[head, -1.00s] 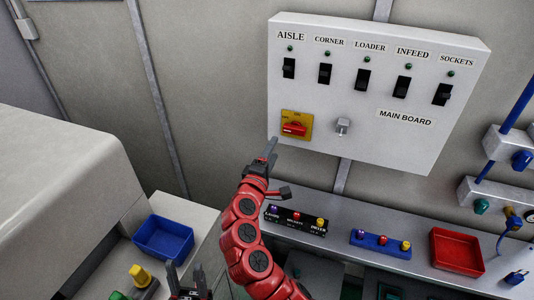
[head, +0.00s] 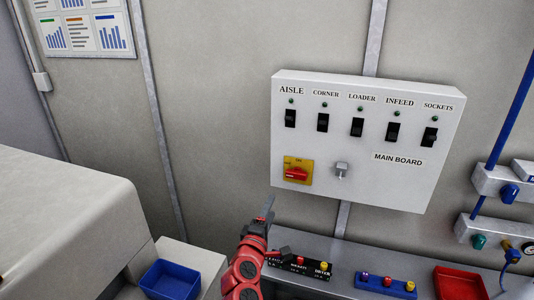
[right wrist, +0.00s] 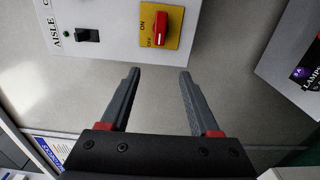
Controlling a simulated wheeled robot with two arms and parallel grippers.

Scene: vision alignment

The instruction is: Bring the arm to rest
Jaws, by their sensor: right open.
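My right gripper (head: 266,212) is just below the lower left corner of the white main board (head: 375,195) in the head view. In the right wrist view its two dark fingers (right wrist: 159,76) are apart, with nothing between them. The red rotary switch (head: 296,174) on its yellow plate is above the gripper and also shows in the right wrist view (right wrist: 160,28), beyond the fingertips. No contact with the board shows. My left gripper is out of the picture.
The board carries several black rocker switches, such as AISLE (head: 290,118), and a grey knob (head: 342,170). Below it, a shelf holds a black button box (head: 300,268), a blue button box (head: 385,284) and a red tray (head: 459,283). A blue bin (head: 170,280) stands at lower left.

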